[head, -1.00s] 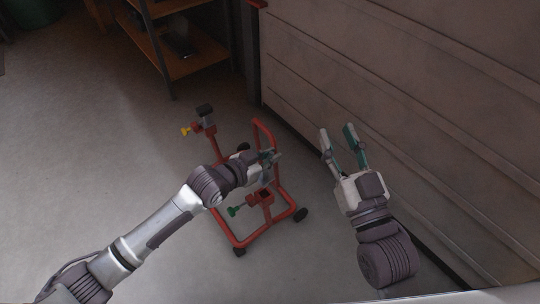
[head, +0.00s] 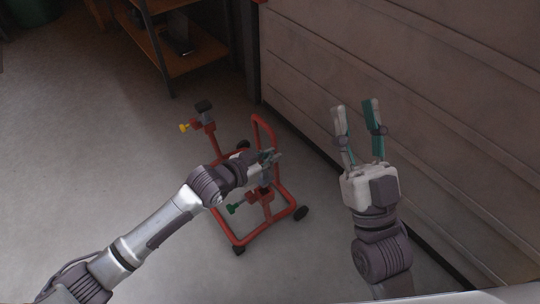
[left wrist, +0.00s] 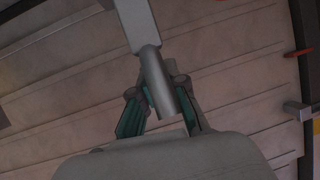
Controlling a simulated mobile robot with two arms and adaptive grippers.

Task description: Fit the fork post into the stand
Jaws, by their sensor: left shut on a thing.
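The red wheeled stand (head: 285,200) is on the floor. Its near socket (head: 257,194) has a green knob (head: 234,209). My left gripper (head: 272,157) is above this socket, shut on the grey fork post (left wrist: 153,75). In the left wrist view the post runs between the fingers of the left gripper (left wrist: 160,110). In the head view, the post's lower part is at the socket's mouth; I cannot tell whether it is inside or just above. My right gripper (head: 354,103) is open and empty, right of the stand.
The stand's far-side upright carries a black-topped post (head: 204,107) and a yellow knob (head: 185,127). A ribbed wall or cabinet front (head: 430,100) runs along the right. A shelf unit (head: 190,62) stands at the back. The floor left of the stand is clear.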

